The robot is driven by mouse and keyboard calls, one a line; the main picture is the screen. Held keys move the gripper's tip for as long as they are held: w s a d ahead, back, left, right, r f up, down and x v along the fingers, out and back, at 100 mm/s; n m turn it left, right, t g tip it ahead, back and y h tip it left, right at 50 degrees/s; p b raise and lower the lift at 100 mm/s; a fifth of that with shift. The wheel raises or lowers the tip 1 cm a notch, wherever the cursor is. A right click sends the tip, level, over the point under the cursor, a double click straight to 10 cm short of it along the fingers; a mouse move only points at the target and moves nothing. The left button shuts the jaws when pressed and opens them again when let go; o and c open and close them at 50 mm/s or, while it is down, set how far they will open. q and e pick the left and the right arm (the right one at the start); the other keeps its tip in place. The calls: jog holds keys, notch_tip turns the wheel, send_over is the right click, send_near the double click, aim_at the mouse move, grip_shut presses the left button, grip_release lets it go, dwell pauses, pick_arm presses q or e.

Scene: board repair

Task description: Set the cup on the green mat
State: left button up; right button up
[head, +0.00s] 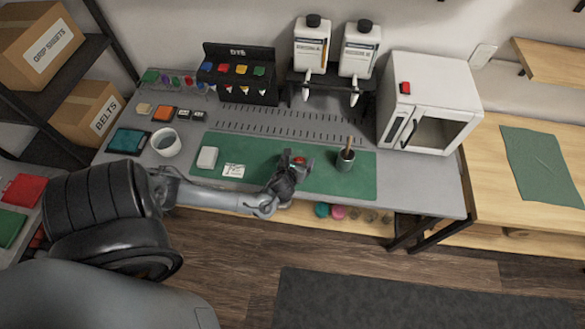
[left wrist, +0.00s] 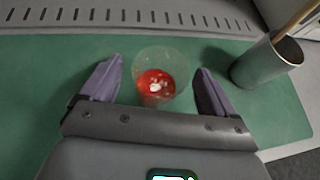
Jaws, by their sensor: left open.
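A clear cup with red contents (left wrist: 156,82) stands on the green mat (left wrist: 40,85) in the left wrist view, between the fingers of my left gripper (left wrist: 156,88). The fingers are spread, with a visible gap on each side of the cup. In the head view the left gripper (head: 292,163) is low over the green mat (head: 260,180) on the grey bench, and the cup's red contents (head: 298,160) show at its jaws. The rest of the cup is partly hidden there. My right gripper is in neither view.
A grey pot with a stick (head: 346,159) stands right of the gripper. A white block (head: 207,157) and a card (head: 233,170) lie left on the mat. A white bowl (head: 166,143) is further left. A white cabinet (head: 428,105) stands back right. Another green cloth (head: 545,165) lies on the wooden table.

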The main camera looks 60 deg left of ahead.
pick_arm(q)
jog(key=p+v, duration=0.2)
jog(key=v, duration=0.6)
jog(key=s+d+r+n+g+h, duration=0.1)
jog(key=s+d+n+g+h, duration=0.15)
jog(key=d+n+h, duration=0.75)
jog(key=s+d+r+n+g, duration=0.1)
jog(key=s+d+r+n, duration=0.2)
jog(key=d+r+n, duration=0.2)
jog(key=s+d+r+n+g+y, duration=0.1)
jog(key=d+r+n, duration=0.4)
jog(key=n, duration=0.5)
jog(key=s+d+g, duration=0.1)
jog(key=s+d, duration=0.1)
jog(key=shift+s+d+r, duration=0.2)
jog(key=shift+s+r, duration=0.1)
